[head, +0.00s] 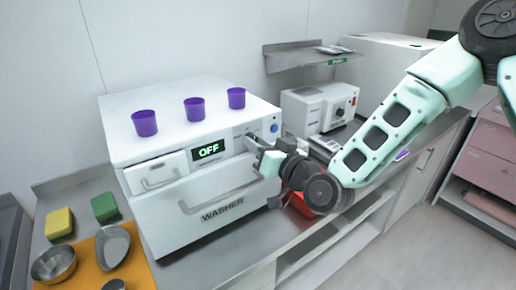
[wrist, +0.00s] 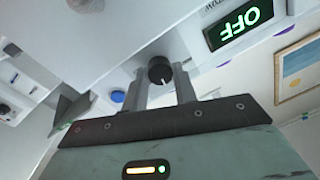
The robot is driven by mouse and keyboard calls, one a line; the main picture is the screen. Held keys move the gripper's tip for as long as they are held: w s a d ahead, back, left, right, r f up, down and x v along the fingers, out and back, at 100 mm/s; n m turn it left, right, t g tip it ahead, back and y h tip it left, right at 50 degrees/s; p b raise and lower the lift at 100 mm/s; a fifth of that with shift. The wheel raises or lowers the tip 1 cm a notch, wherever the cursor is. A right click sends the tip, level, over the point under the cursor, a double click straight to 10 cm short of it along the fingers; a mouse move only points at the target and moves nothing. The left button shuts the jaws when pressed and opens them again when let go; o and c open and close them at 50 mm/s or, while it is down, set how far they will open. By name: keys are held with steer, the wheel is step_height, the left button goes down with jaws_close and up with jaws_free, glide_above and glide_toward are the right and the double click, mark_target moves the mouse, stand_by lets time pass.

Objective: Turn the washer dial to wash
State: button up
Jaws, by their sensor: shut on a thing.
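The white washer (head: 215,215) stands on the counter with "WASHER" on its front door. Its display (head: 208,150) reads OFF in green; it also shows in the wrist view (wrist: 238,24). The black dial (wrist: 160,72), with a light pointer mark, sits between the two fingers of my gripper (wrist: 160,84). In the head view my gripper (head: 256,144) is at the washer's upper right front, and it hides most of the dial. The fingers are shut on the dial. A blue button (head: 274,127) is right of the dial.
Three purple cups (head: 194,109) stand on the washer's top. A sponge (head: 59,223), a green block (head: 104,207) and metal bowls (head: 53,263) are at the left. A red object (head: 303,204) lies beneath my arm. A smaller white machine (head: 318,108) stands behind.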

steer(key=m+b, duration=0.2)
steer(key=m, duration=0.2)
steer(key=shift+f+m+b, duration=0.15)
steer(key=shift+m+b, duration=0.15)
steer(key=m+b, duration=0.1)
steer(key=m, duration=0.4)
steer(key=shift+t+b, duration=0.3)
steer(key=shift+b, duration=0.1)
steer(key=o, duration=1)
